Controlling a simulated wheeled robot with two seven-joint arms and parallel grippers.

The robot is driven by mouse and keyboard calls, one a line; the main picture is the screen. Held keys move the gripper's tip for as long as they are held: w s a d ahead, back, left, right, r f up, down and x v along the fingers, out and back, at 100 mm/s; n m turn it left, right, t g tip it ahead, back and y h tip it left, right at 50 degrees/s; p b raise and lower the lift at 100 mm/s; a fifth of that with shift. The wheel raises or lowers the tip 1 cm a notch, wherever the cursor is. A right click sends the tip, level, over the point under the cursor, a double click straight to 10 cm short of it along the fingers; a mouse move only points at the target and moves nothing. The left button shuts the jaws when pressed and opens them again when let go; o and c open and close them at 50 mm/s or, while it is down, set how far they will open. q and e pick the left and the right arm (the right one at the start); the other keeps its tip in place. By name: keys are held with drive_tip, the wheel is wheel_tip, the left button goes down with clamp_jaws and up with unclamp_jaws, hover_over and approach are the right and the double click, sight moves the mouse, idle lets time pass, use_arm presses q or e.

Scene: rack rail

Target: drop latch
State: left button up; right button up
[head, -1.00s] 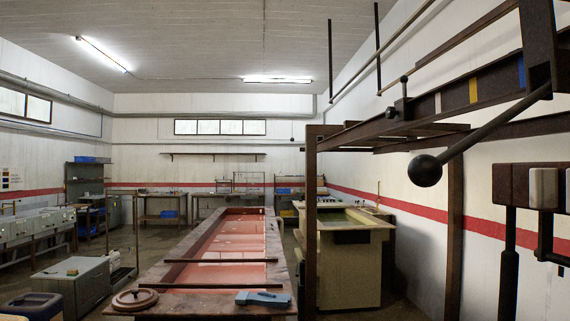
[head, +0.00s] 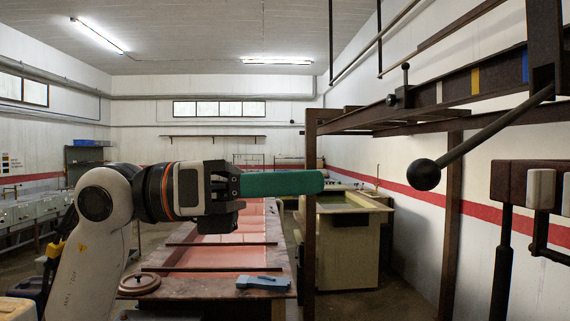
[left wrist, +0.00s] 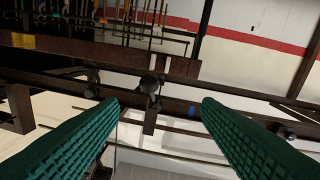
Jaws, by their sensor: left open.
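A small dark latch block with an upright knobbed pin (head: 400,92) sits on the dark overhead rack rail (head: 500,80). A long lever with a black ball end (head: 424,174) slopes down from a bracket at the rail's right. My left gripper (head: 322,182) reaches in from the left with green fingers, its tips near the rack's front post, below and left of the latch in the picture. In the left wrist view its fingers (left wrist: 160,101) are wide apart and empty. A dark round knob (left wrist: 150,84) shows beyond the gap. My right gripper is not in view.
A rusty rack post (head: 310,230) stands just by the left fingertips. A long table with a red bed (head: 220,257) lies below, with a blue tool (head: 263,283) on it. A cream tank (head: 345,245) stands behind the post. Blocks on dark rods (head: 515,180) stand at right.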

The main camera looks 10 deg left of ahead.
sight(408, 175)
use_arm(q)
drive_tip(key=shift+m+t+y, duration=0.5)
drive_tip(key=shift+m, duration=0.1)
drive_tip(key=d, duration=0.2)
drive_tip(key=d+r+p, duration=0.1)
drive_tip(key=d, duration=0.2)
drive_tip(key=d+p, duration=0.1)
drive_tip(key=d, duration=0.2)
drive_tip(key=shift+s+r, duration=0.15)
drive_tip(key=shift+r, duration=0.05)
drive_tip(key=x, duration=0.4)
drive_tip(key=shift+d+f, duration=0.1)
drive_tip(key=shift+d, duration=0.15)
drive_tip(key=shift+w+d, duration=0.3)
drive_tip(key=shift+d, duration=0.3)
drive_tip(key=c, duration=0.9)
